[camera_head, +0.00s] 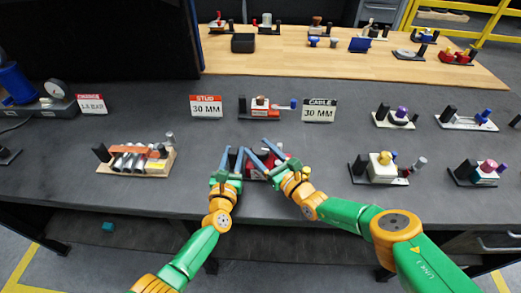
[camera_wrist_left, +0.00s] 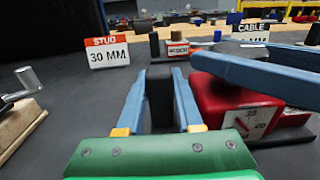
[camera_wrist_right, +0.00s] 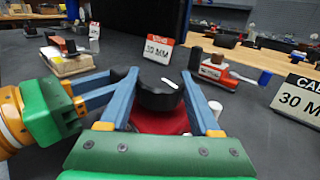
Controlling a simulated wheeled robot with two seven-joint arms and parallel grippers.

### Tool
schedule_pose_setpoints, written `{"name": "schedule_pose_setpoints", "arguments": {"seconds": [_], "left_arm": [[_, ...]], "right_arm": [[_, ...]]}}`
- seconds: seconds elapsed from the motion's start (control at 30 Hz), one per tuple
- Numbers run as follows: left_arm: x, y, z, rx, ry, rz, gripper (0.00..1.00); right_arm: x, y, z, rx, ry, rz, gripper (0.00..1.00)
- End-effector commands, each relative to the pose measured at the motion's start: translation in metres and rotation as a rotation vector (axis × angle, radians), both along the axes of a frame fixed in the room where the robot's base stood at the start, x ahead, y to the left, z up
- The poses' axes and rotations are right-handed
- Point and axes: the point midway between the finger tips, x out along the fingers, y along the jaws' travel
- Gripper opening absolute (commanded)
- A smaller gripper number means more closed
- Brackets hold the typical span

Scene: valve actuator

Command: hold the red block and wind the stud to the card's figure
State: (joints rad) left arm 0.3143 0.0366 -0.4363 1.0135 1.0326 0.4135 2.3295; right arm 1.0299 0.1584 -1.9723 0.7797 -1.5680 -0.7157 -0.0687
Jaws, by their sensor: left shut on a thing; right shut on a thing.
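The red block (camera_wrist_left: 212,104) sits on the table, partly hidden by my grippers; it also shows in the head view (camera_head: 280,148). A white plate with dark figures (camera_wrist_left: 256,120), too small to read surely, is on its side. A dark round knob with a white mark (camera_wrist_right: 158,98) sits on top of the red block. My right gripper (camera_head: 257,147) is shut on this knob. My left gripper (camera_head: 231,153) is shut on an upright black post (camera_wrist_left: 160,95) beside the red block. The STUD card (camera_head: 206,106) reads 30 MM.
The CABLE card (camera_head: 319,110) also reads 30 MM. A similar red-and-white device with a blue end (camera_head: 266,107) stands between the cards. A wooden-based device with a crank (camera_head: 137,160) is at left; several others stand at right.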

Motion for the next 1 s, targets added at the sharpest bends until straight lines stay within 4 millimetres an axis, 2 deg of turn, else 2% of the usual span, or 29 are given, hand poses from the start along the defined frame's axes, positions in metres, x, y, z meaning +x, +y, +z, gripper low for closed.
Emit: {"name": "schedule_pose_setpoints", "arguments": {"seconds": [0.6, 1.0], "left_arm": [[0.0, 0.0, -0.0001, 0.0, 0.0, 0.0, 0.0], [-0.0005, -0.0003, -0.0011, 0.002, 0.003, -0.001, 0.0]], "right_arm": [[-0.0003, 0.0019, 0.0013, 0.004, 0.006, -0.435, 0.08], [0.0009, -0.0005, 0.0021, 0.0, 0.002, -0.597, 0.08]]}}
